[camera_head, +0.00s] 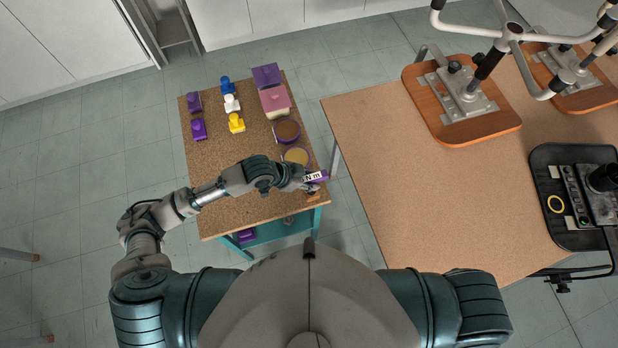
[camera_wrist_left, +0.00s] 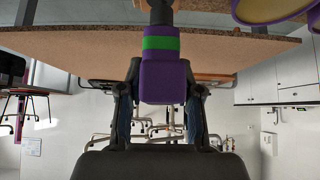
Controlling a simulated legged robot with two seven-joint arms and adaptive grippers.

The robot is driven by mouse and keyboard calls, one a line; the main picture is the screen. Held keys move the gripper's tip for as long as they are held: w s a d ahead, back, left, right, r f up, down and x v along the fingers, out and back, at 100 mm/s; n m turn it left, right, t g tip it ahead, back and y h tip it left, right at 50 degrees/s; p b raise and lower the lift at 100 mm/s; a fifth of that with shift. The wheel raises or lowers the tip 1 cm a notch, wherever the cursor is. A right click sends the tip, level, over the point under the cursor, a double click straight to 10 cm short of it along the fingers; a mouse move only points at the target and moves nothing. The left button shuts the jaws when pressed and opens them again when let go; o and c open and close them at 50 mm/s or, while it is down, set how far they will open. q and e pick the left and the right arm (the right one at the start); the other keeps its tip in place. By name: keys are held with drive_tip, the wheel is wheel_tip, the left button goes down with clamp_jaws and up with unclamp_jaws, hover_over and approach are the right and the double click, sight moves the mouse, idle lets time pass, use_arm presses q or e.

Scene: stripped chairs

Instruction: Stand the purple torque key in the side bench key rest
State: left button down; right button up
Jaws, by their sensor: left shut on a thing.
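The purple torque key (camera_head: 320,176), with a white "N m" label, is in my left gripper (camera_head: 308,182) at the near right corner of the cork-topped side bench (camera_head: 215,210). In the left wrist view the purple handle (camera_wrist_left: 163,80) with its green band sits between the two fingers, which are shut on it. A dark shaft (camera_wrist_left: 161,14) runs from the handle to the picture's top edge. A small brown piece (camera_head: 313,196), possibly the key rest, shows beside the gripper, partly hidden. I cannot tell whether the key touches it. My right gripper is out of view.
Round tubs (camera_head: 287,131), a pink box (camera_head: 275,100), a purple box (camera_head: 267,75) and several small coloured blocks (camera_head: 236,122) stand on the side bench. A larger table (camera_head: 390,150) with chair parts (camera_head: 462,100) and a black tray (camera_head: 555,222) is to the right, across a floor gap.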

use_arm(q)
drive_tip(key=shift+d+f, duration=0.3)
drive_tip(key=shift+d, duration=0.05)
drive_tip(key=shift+d+f, duration=0.2)
drive_tip(key=shift+f, duration=0.15)
drive_tip(key=shift+a+f, duration=0.15)
drive_tip(key=shift+f, duration=0.1)
drive_tip(key=shift+a+f+b, duration=0.25)
drive_tip(key=shift+f+b, duration=0.1)
drive_tip(key=shift+f, duration=0.05)
drive_tip(key=shift+d+f, duration=0.2)
drive_tip(key=shift+f, duration=0.2)
drive_tip(key=c, duration=0.7)
unclamp_jaws()
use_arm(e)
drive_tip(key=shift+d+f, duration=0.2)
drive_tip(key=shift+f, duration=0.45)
use_arm(q)
drive_tip(key=shift+a, duration=0.1)
